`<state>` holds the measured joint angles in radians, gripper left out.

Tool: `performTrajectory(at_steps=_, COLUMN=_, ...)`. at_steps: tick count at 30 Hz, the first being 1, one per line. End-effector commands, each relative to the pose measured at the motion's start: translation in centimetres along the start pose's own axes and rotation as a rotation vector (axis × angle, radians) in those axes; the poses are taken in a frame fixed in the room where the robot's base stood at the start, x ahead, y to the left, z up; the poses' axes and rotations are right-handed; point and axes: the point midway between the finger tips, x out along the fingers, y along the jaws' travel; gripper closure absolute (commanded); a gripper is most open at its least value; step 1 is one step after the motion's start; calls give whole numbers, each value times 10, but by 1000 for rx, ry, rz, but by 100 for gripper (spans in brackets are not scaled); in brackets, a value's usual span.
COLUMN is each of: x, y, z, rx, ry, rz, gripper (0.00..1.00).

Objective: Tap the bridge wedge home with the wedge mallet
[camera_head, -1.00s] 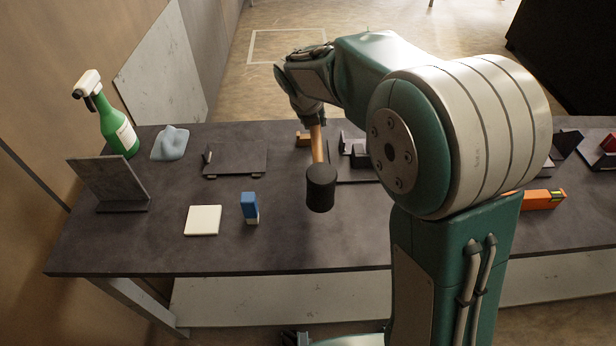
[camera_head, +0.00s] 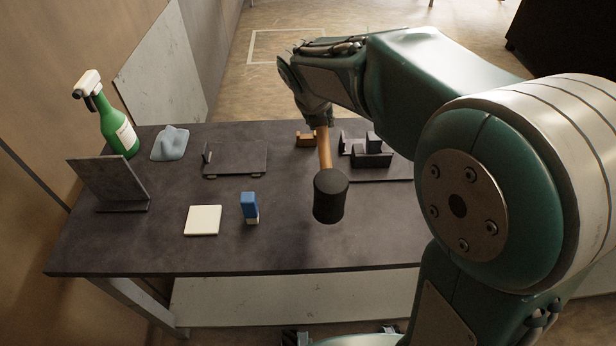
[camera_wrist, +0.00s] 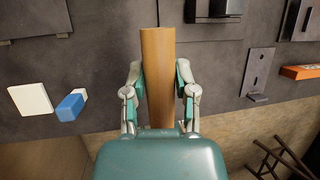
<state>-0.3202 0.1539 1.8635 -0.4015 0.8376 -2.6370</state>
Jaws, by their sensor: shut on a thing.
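The wedge mallet has a wooden handle (camera_head: 324,148) and a black cylindrical head (camera_head: 330,196). My gripper (camera_head: 319,118) is shut on the handle, with the head hanging toward the front above the table. In the wrist view the handle (camera_wrist: 157,75) stands between both fingers of my gripper (camera_wrist: 157,85), and the head is out of sight. Right of the handle, a dark fixture with upright blocks (camera_head: 372,159) stands on a flat plate; it also shows at the top of the wrist view (camera_wrist: 213,10). I cannot tell which piece is the bridge wedge. A small tan block (camera_head: 305,139) lies left of the fixture.
A dark table (camera_head: 120,245) carries a green spray bottle (camera_head: 118,128), a blue-grey cloth (camera_head: 170,144), an angled plate (camera_head: 108,184), a flat plate (camera_head: 237,159), a white square (camera_head: 202,220) and a blue-and-white block (camera_head: 249,207). An orange bar (camera_wrist: 300,72) lies right. The front left is clear.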

Motion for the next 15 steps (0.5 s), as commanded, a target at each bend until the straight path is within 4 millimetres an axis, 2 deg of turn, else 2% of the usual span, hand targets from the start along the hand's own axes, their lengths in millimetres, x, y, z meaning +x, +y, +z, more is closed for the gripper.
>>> performTrajectory(at_steps=15, x=-26, y=-8, z=-15, rx=-1, ry=-1, rz=0, gripper=100)
